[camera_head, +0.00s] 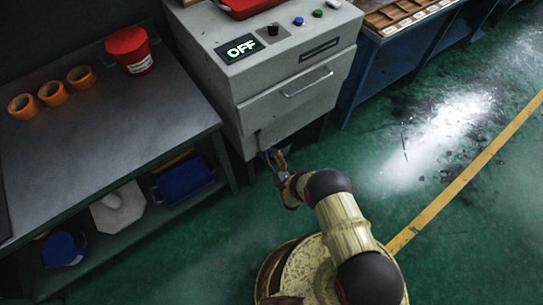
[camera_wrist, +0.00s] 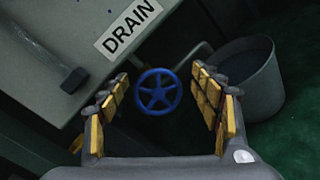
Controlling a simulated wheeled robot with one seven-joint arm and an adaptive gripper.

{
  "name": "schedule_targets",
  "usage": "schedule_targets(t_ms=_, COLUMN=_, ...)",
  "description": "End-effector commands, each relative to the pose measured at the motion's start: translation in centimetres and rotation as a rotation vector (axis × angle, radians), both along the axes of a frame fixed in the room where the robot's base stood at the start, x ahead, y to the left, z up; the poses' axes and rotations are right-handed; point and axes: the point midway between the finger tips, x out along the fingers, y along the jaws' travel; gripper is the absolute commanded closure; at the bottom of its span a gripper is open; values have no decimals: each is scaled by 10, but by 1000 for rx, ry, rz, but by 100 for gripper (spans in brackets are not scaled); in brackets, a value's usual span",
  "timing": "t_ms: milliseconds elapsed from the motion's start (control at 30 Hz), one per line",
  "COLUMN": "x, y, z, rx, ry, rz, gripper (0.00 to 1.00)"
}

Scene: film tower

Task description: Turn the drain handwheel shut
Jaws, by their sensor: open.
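The drain handwheel (camera_wrist: 158,92) is a small blue spoked wheel in the wrist view, under a white DRAIN label (camera_wrist: 128,26) on the grey machine. My gripper (camera_wrist: 169,88) is open, with yellow-padded fingers to the left and right of the wheel in the picture. The wheel appears beyond the fingertips, and I see no contact. In the head view my gripper (camera_head: 274,160) is low at the front of the grey cabinet (camera_head: 290,85). The wheel is mostly hidden there. The cabinet's display (camera_head: 241,48) reads OFF.
A grey bucket (camera_wrist: 250,80) stands right of the wheel in the wrist view. A dark lever (camera_wrist: 74,80) sits on the panel at left. A workbench (camera_head: 110,120) with orange rings and a red bucket (camera_head: 130,50) is left of the cabinet. Green floor is open at right.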

Motion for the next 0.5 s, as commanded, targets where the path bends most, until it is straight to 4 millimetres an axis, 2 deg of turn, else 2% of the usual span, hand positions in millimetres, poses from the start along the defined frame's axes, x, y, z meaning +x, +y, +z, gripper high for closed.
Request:
schedule_targets(t_ms=133, x=9, y=3, z=0, rx=1, ry=0, rz=0, gripper=36)
schedule_targets(t_ms=400, x=11, y=4, z=0, rx=0, ry=2, rz=0, gripper=36)
schedule_targets(t_ms=500, x=11, y=4, z=0, rx=0, ry=2, rz=0, gripper=40)
